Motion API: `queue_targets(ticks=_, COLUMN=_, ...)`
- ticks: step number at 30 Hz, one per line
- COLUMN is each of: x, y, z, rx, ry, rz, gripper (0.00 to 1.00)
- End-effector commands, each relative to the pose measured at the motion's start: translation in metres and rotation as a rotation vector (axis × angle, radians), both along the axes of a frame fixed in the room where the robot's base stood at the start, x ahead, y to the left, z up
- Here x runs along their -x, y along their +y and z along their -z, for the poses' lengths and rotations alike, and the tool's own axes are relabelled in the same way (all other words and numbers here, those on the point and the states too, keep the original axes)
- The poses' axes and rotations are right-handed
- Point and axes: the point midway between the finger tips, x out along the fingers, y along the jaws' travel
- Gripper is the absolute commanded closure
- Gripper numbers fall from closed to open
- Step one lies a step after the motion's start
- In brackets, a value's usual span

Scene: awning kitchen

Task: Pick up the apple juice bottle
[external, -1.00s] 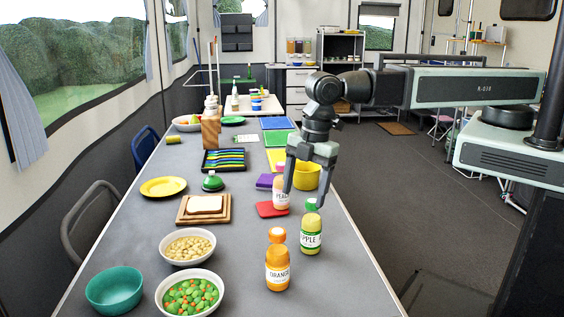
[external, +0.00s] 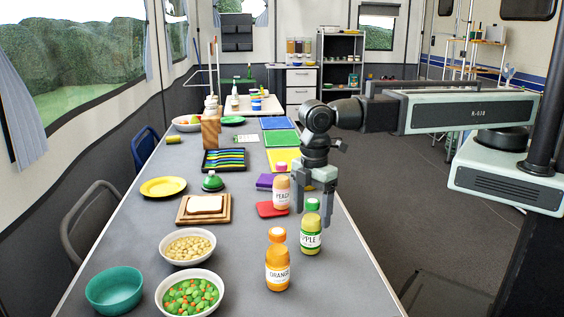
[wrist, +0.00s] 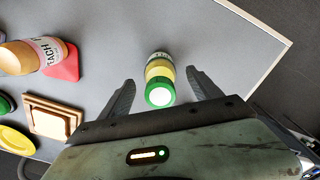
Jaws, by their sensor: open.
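The apple juice bottle (external: 311,232) stands upright near the table's right edge, with a green cap and a label reading "APPLE". In the wrist view the bottle (wrist: 159,72) shows between and just ahead of the two fingers, cap toward me. My gripper (external: 313,212) is open and empty, pointing down beside and behind the bottle's upper part in the external view. In the wrist view my gripper (wrist: 161,88) has one finger on each side of the bottle, with gaps showing. Whether a finger touches it I cannot tell.
A peach bottle (external: 282,194) stands behind and left of the apple bottle; an orange bottle (external: 277,262) stands in front and left. A red mat (external: 268,210) and bowls of peas (external: 190,294) and chickpeas (external: 187,246) are further left. The table's right edge (external: 368,249) is close.

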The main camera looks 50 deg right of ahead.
Motion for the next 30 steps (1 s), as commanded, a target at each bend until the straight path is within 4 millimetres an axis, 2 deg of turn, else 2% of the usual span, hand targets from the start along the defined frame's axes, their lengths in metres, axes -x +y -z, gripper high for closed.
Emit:
queue_targets(ticks=1, x=0.0, y=0.0, z=0.017, rx=-0.001, ry=0.0, rz=0.0, gripper=0.27)
queue_targets(ticks=2, x=0.0, y=0.0, z=0.019, rx=-0.001, ry=0.0, rz=0.0, gripper=0.27)
queue_targets(ticks=9, x=0.0, y=0.0, z=0.015, rx=-0.001, ry=0.0, rz=0.0, gripper=0.27)
queue_targets(ticks=11, x=0.0, y=0.0, z=0.015, rx=-0.001, ry=0.0, rz=0.0, gripper=0.41)
queue_targets(ticks=17, x=0.0, y=0.0, z=0.015, rx=-0.001, ry=0.0, rz=-0.001, gripper=0.96)
queue_targets(ticks=18, x=0.0, y=0.0, z=0.015, rx=-0.001, ry=0.0, rz=-0.001, gripper=1.0)
queue_targets(ticks=26, x=0.0, y=0.0, z=0.013, rx=-0.001, ry=0.0, rz=-0.001, gripper=1.0)
queue_targets(ticks=30, x=0.0, y=0.0, z=0.0, rx=-0.001, ry=0.0, rz=-0.001, gripper=1.0)
